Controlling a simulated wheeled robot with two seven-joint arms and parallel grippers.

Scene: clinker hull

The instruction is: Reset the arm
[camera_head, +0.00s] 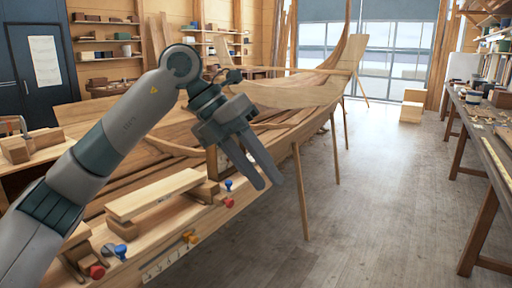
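My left arm (110,140) comes in from the left edge, rises to a bent joint and reaches over the workbench beside the wooden boat hull (290,92). My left gripper (268,184) points down and to the right, past the bench's front edge. Its two grey fingers stand apart, with nothing seen between them. A pale plank (155,194) lies on wooden blocks on the bench, left of and below the gripper. My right arm and gripper are not in view.
Red, blue and orange knobs (190,237) line the near bench (225,210). Slanted wooden props (301,190) stand by the hull. A long bench (486,135) with tools and pots stands at right. The grey floor (370,200) between is clear.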

